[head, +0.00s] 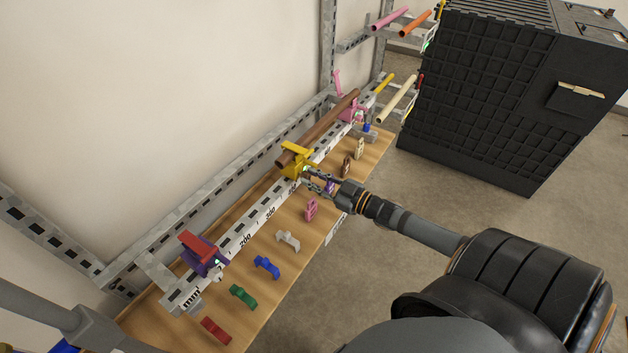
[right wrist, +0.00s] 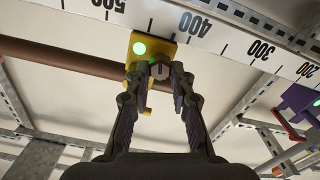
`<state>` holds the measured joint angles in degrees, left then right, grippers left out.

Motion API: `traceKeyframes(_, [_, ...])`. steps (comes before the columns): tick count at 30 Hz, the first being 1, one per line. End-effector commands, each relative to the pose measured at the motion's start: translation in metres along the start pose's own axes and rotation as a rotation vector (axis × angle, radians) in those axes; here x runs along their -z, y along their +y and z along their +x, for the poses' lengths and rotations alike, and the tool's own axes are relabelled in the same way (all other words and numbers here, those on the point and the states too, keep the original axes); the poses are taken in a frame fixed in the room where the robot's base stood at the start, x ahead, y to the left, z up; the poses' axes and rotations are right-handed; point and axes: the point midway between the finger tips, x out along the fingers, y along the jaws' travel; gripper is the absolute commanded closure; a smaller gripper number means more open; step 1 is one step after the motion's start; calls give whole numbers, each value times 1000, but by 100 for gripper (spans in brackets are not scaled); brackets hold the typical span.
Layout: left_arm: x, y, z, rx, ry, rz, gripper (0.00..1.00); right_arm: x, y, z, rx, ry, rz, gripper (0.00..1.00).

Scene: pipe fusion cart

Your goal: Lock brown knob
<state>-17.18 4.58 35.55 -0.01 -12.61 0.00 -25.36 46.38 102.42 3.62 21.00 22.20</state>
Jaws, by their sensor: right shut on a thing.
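The yellow clamp (head: 294,161) sits on the white measuring rail and the brown pipe (head: 325,124) runs through it. The yellow clamp (right wrist: 140,47) shows a lit green light in the right wrist view. My right gripper (head: 309,177) reaches the clamp's front side from the right. In the right wrist view my right gripper (right wrist: 158,75) is shut on this knob, one finger on each side. My left gripper is not in view.
Several loose coloured pieces, such as the white one (head: 288,240) and the blue one (head: 267,266), lie on the wooden table (head: 195,319). A purple and red clamp (head: 202,254) is on the rail at left. A black cabinet (head: 500,95) stands at the back right.

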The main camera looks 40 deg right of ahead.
Motion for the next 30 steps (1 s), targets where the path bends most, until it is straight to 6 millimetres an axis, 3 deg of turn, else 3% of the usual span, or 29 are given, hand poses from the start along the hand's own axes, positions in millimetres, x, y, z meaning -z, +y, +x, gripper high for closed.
traceKeyframes(21, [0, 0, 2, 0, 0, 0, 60, -2, 0, -1, -1, -4, 72, 100])
traceKeyframes(22, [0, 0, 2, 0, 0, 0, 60, -2, 0, -1, -1, -4, 72, 75])
traceKeyframes(27, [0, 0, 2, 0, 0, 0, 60, -1, 0, 0, 0, -2, 72, 55])
traceKeyframes(30, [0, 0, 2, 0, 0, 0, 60, -1, 0, 0, 0, -1, 72, 55])
